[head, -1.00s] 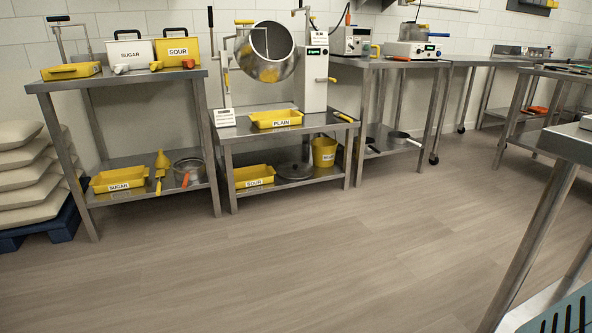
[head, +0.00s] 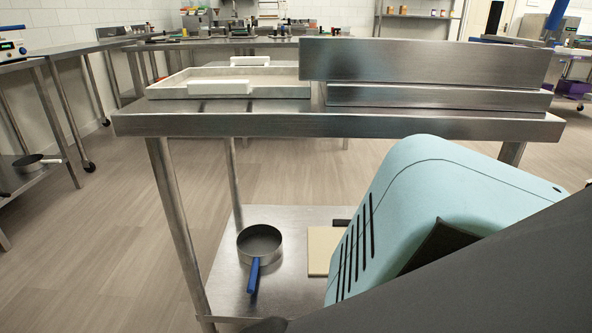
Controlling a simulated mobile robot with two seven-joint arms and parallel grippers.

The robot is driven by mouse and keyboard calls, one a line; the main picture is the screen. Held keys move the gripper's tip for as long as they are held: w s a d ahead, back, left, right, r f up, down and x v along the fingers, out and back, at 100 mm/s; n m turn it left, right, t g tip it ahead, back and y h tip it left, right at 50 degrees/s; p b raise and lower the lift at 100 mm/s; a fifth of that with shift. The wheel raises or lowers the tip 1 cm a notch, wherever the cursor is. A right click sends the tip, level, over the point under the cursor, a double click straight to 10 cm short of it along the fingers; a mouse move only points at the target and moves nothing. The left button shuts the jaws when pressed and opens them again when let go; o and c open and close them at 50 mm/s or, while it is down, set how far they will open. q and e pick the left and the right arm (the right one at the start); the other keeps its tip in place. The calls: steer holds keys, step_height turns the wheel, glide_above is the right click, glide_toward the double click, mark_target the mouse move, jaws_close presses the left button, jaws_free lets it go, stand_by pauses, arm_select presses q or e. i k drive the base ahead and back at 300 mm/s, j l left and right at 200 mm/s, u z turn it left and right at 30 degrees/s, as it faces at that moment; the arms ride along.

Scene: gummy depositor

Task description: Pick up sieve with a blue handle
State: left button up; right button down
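A round metal vessel with a blue handle (head: 255,273) sits on the lower shelf (head: 225,280) of the steel table in front of me, near the shelf's left side. Its handle points towards me. I cannot tell whether its bottom is mesh, so whether it is the sieve is not clear. Neither of my grippers is in view. The right part of the lower shelf is hidden.
The steel table (head: 350,127) carries a shallow tray (head: 160,91) and long steel boxes (head: 420,62) on top. A beige board (head: 320,250) lies right of the vessel. Another pan (head: 27,163) is on a shelf at far left. The left floor is clear.

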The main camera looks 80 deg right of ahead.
mark_target(257, 245)
steer(key=z, duration=2.5)
